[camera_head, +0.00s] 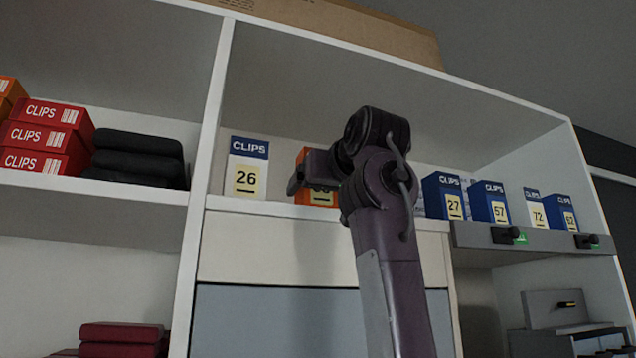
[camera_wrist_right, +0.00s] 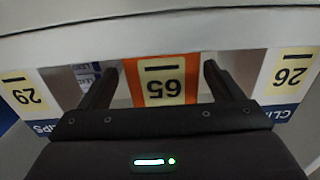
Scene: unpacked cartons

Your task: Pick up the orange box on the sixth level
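The orange box (camera_head: 304,158) stands on the upper shelf, mostly covered by my right arm in the head view. In the right wrist view, which is upside down, the orange box (camera_wrist_right: 180,68) shows a cream label reading 65. My right gripper (camera_wrist_right: 168,66) is open, one finger on each side of the box. Gaps show between the box and the fingers at label height; I cannot tell contact at the tips. In the head view my right gripper (camera_head: 308,178) is at the box, largely hidden by its own wrist. My left gripper is not in view.
A white-and-blue box 26 (camera_head: 246,168) stands left of the orange box. Box 29 (camera_wrist_right: 22,92) is on its other side. Several blue boxes (camera_head: 490,203) stand further right. A shelf divider (camera_head: 208,150) is at left, with red boxes (camera_head: 45,138) beyond it.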

